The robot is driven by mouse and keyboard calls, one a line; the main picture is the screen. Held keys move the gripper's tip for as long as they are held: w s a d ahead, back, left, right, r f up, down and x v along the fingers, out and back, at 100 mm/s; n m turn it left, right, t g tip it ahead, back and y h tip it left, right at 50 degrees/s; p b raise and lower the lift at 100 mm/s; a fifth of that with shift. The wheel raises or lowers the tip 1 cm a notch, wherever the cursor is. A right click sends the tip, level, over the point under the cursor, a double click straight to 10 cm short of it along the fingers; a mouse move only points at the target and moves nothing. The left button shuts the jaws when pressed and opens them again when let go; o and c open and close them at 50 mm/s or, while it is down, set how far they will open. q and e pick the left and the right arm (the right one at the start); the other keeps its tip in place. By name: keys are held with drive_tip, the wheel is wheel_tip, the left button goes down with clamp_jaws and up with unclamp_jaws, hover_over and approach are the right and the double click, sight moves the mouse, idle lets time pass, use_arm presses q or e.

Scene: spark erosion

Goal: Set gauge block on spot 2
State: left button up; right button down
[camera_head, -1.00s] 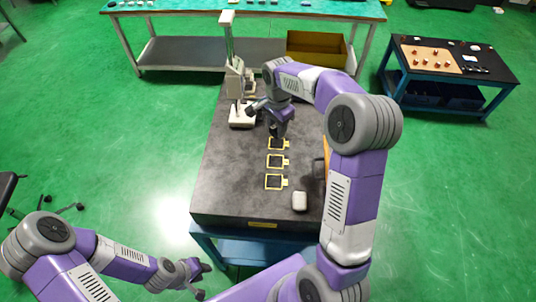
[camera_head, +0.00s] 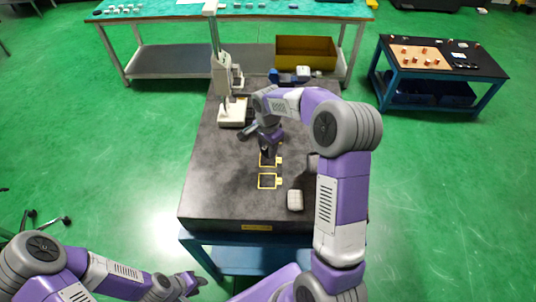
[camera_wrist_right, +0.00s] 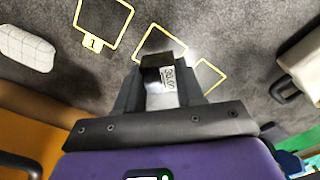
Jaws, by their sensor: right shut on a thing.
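The block (camera_wrist_right: 168,80) shows between the fingers in the right wrist view. Spot 2, the middle yellow outline (camera_head: 277,161), is partly covered by this gripper in the head view; the outline (camera_wrist_right: 149,42) lies just beyond the block in the wrist view. I cannot tell whether the block touches the table. Spot 1 (camera_head: 268,188) is the nearest outline and bears a "1" tag (camera_wrist_right: 92,43). My left gripper (camera_head: 194,284) is empty and looks open, low at the front.
A white rounded box (camera_head: 295,200) stands right of spot 1. A pale stand with a column (camera_head: 232,113) is at the back left of the dark table (camera_head: 215,190). A third outline (camera_wrist_right: 210,77) looks empty.

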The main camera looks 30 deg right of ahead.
wheel_tip(320, 180, down, 4)
drive_tip(key=shift+r, duration=0.25)
drive_tip(key=c, duration=0.7)
unclamp_jaws()
drive_tip(key=shift+f, duration=0.1)
drive_tip(key=shift+r, duration=0.2)
wheel_tip(320, 180, up, 12)
drive_tip(key=shift+f+p, duration=0.1)
drive_tip(key=shift+p, duration=0.4)
